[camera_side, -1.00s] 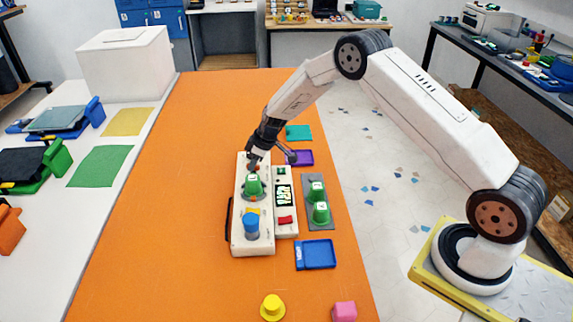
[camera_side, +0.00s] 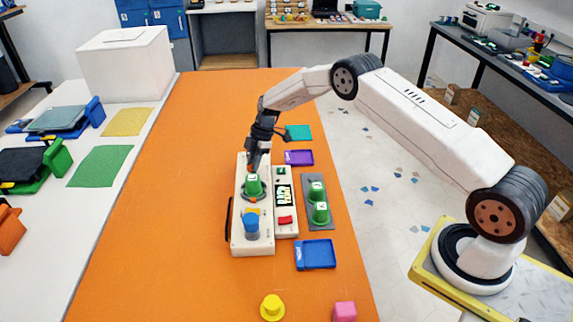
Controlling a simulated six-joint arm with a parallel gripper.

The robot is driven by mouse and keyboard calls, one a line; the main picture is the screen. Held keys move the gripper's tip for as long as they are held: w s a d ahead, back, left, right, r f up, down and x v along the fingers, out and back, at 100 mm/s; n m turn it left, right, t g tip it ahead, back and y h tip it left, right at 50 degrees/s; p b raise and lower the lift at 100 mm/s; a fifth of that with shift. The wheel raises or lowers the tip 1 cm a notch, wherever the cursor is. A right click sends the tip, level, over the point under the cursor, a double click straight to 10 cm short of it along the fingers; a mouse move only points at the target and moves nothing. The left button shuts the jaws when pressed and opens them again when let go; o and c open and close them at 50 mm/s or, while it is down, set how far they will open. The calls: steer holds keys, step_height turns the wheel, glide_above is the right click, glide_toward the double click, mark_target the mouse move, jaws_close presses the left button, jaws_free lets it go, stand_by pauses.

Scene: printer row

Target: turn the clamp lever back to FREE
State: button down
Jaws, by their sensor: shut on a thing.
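The white printer unit (camera_side: 240,236) stands on the orange table. My gripper (camera_side: 252,167) points down at the unit's far end, just behind the green piece. It is shut on a small part there, which I take to be the clamp lever; the fingers mostly hide it. The lever's angle and any FREE marking are too small to read.
A panel with a display (camera_side: 283,196) and a red button (camera_side: 286,220) adjoins the unit. To its right are a grey tray with green pieces (camera_side: 318,203), a purple tray (camera_side: 299,158) and a blue tray (camera_side: 316,255). The table's left side is clear.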

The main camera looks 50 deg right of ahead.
steer(key=shift+n+g, duration=0.4)
steer(key=shift+n, duration=0.5)
steer(key=c, duration=0.6)
jaws_free()
steer(key=shift+o, duration=0.2)
steer(key=shift+r, duration=0.1)
steer(key=v, duration=0.7)
steer(key=shift+r, duration=0.35)
steer(key=shift+d, duration=0.1)
